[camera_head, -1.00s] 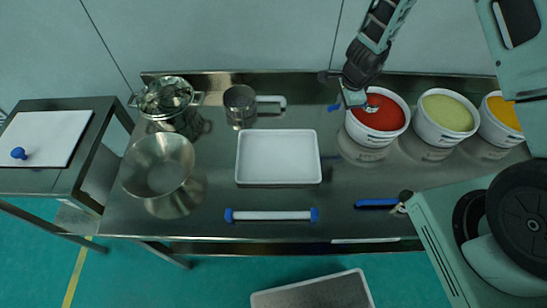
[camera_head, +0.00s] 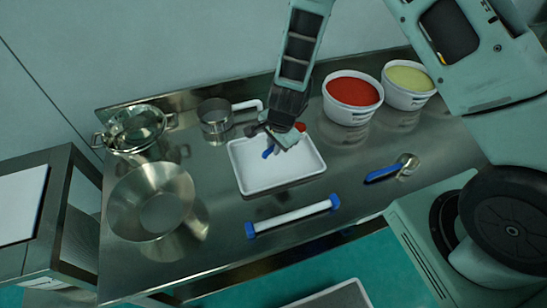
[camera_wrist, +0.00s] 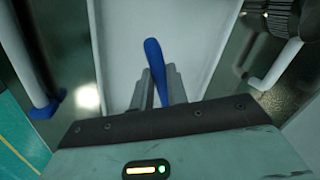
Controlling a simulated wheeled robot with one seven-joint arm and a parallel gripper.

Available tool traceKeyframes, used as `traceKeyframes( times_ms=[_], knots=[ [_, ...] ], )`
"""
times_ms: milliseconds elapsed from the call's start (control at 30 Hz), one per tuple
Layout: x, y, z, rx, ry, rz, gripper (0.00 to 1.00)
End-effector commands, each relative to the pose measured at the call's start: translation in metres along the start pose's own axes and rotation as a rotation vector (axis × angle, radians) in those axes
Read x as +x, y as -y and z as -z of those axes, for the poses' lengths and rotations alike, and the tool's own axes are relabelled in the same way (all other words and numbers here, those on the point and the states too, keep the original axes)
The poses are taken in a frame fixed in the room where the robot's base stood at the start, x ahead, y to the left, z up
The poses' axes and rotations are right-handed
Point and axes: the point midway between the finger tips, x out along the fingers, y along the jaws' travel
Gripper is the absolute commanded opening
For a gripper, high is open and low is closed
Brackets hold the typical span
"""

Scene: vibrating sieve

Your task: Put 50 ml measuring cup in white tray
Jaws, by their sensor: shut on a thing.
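My gripper (camera_head: 281,143) is shut on the blue handle (camera_head: 268,152) of a small measuring cup, above the upper right part of the white tray (camera_head: 265,179). A bit of red (camera_head: 300,127) shows at the far side of the gripper; the cup's bowl is mostly hidden. In the wrist view the blue handle (camera_wrist: 155,55) sticks out between my fingers (camera_wrist: 158,88), with the white tray (camera_wrist: 125,45) beneath. A second blue-handled metal scoop (camera_head: 405,165) lies on the table at the right. I cannot read any size mark.
Tubs of red (camera_head: 352,105) and pale green (camera_head: 408,90) stand behind right. A steel cup with a white handle (camera_head: 215,122) is behind the tray.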

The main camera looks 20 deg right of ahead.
Motion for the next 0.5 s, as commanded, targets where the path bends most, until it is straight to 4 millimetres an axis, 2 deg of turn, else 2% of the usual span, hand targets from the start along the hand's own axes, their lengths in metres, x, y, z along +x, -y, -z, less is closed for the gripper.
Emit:
traceKeyframes(
  times_ms=[500],
  knots=[
    [0.05,-0.009,0.0,0.0,0.001,0.001,0.0]
  ],
)
